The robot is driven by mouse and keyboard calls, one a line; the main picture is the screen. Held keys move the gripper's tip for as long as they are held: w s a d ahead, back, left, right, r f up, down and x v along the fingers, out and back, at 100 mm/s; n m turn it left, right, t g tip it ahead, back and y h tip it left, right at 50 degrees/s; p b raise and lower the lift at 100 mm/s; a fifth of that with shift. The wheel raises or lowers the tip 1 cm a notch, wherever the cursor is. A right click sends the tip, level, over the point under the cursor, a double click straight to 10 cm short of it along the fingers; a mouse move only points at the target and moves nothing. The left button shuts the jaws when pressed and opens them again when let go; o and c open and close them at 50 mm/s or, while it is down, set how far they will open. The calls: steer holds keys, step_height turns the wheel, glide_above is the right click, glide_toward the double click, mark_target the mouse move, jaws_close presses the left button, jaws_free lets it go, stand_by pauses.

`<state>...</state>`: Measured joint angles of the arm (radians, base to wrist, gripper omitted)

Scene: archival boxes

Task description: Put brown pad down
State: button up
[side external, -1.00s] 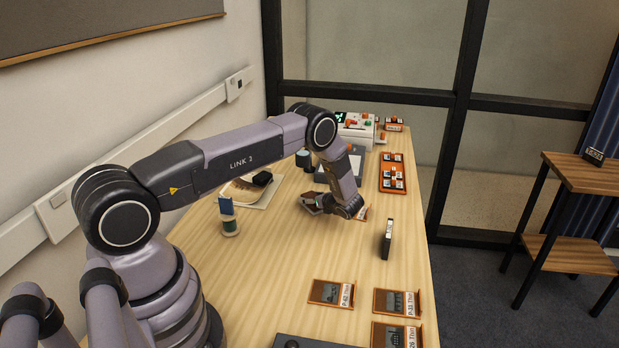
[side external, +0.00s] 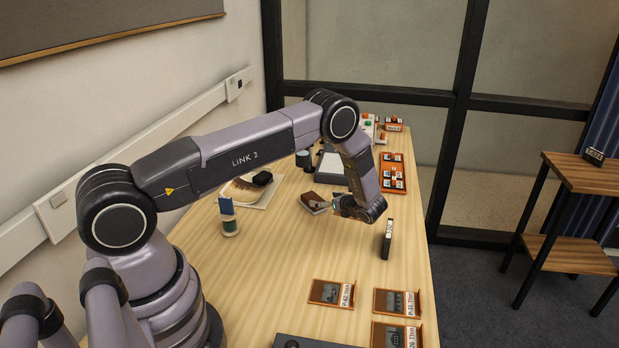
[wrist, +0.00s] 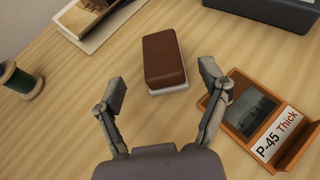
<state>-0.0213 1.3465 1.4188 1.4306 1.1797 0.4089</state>
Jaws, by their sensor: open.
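The brown pad (wrist: 163,58) is a brown block with a pale underside. It lies on the wooden table in the wrist view, ahead of my fingertips. It also shows in the side view (side external: 314,203), left of my gripper (side external: 340,208).
An orange tray labelled P-45 Thick (wrist: 262,120) lies close to the right finger. A green spool (wrist: 18,80) stands at the left. Several orange trays lie nearer the table's front. The table between is clear.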

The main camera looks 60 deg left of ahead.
steer(key=v, duration=0.3)
steer(key=shift+d+r, duration=0.2)
steer(key=shift+d, duration=0.05)
steer(key=s+d+r+n+h, duration=0.2)
steer(key=s+r+n, duration=0.1)
steer(key=r, duration=0.6)
steer(key=s+d+r+n+h, duration=0.1)
steer(key=s+r+n+h, duration=0.2)
steer(key=r, duration=0.5)
steer(key=s+d+r+n+h, duration=0.15)
steer(key=s+r+n, duration=0.25)
steer(key=r, duration=0.5)
steer(key=s+d+r+n+t+h, duration=0.2)
steer(key=s+d+r, duration=0.1)
steer(key=s, duration=0.5)
steer(key=s+d+r+n+t+h, duration=0.1)
steer(key=s+d+r+n+h, duration=0.1)
steer(key=s, duration=0.5)
steer(key=s+d+r+n+t+h, duration=0.2)
steer(key=s+d+r+n, duration=0.2)
steer(key=s+d, duration=0.2)
steer(key=s, duration=0.2)
steer(key=shift+s+r+t+h, duration=0.2)
steer(key=shift+s+t+h, duration=0.1)
steer(key=shift+h, duration=0.05)
